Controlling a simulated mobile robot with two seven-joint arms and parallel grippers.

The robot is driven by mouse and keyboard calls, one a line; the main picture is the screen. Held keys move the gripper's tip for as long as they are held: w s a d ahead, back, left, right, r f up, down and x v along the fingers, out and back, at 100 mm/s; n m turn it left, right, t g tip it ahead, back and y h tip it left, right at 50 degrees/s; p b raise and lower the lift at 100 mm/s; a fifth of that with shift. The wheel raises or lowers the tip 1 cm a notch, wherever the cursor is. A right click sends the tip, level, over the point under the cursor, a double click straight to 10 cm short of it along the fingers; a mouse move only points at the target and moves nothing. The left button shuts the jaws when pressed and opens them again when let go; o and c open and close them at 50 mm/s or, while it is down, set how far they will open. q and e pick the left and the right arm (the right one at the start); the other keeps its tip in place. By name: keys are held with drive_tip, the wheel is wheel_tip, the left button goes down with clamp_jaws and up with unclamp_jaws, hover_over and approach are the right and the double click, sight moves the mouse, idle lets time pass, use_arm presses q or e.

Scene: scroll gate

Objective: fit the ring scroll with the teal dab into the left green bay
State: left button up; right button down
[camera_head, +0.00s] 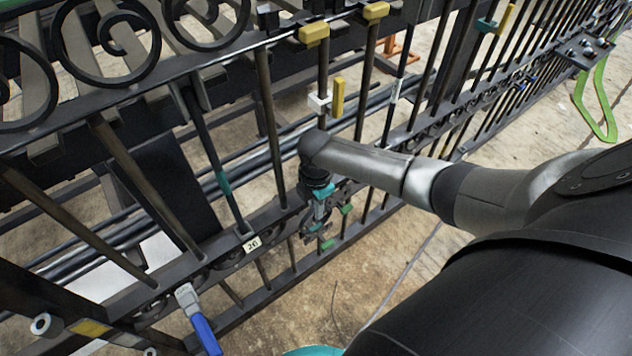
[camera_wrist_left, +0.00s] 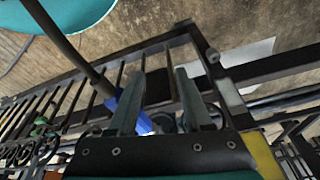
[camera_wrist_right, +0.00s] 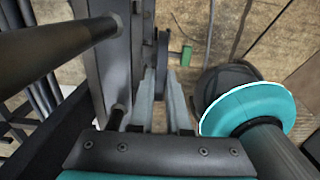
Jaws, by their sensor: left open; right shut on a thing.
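My right gripper (camera_head: 320,212) is shut at the gate's lower rail, beside green blocks (camera_head: 346,209) (camera_head: 327,243). In the right wrist view its fingers (camera_wrist_right: 162,88) close on a dark, thin piece seen edge-on, which I take to be the ring scroll (camera_wrist_right: 163,52). A green block (camera_wrist_right: 186,56) shows just right of it. The teal dab cannot be made out, and whether the scroll sits in the bay cannot be told. My left gripper (camera_wrist_left: 158,72) is open; a blue-handled clamp (camera_wrist_left: 132,104) shows at its fingers, and no grip on it is visible.
The dark gate (camera_head: 265,100) with upright bars fills the left and middle. A blue-handled clamp (camera_head: 205,333) hangs at its lower rail, near a number tag (camera_head: 252,244). Yellow blocks (camera_head: 314,33) sit above. A green loop (camera_head: 597,105) lies far right. Open floor (camera_head: 400,265) lies in front.

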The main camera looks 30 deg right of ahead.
use_arm(q)
drive_tip(key=shift+f+b, duration=0.8)
use_arm(e)
drive_tip(key=shift+f, duration=1.3)
drive_tip(key=c, duration=0.8)
unclamp_jaws()
wheel_tip(320, 180, up, 10)
drive_tip(key=p, duration=0.5)
drive_tip(key=shift+f+p, duration=0.1)
drive_tip(key=shift+p, duration=0.3)
use_arm(q)
drive_tip(key=s+a+f+p, duration=0.1)
drive_tip(key=s+a+f, duration=0.3)
drive_tip(key=s+f, duration=0.3)
drive_tip(key=shift+a+f+g, duration=0.3)
drive_tip(key=shift+f, duration=0.8)
use_arm(e)
drive_tip(key=shift+r, duration=1.1)
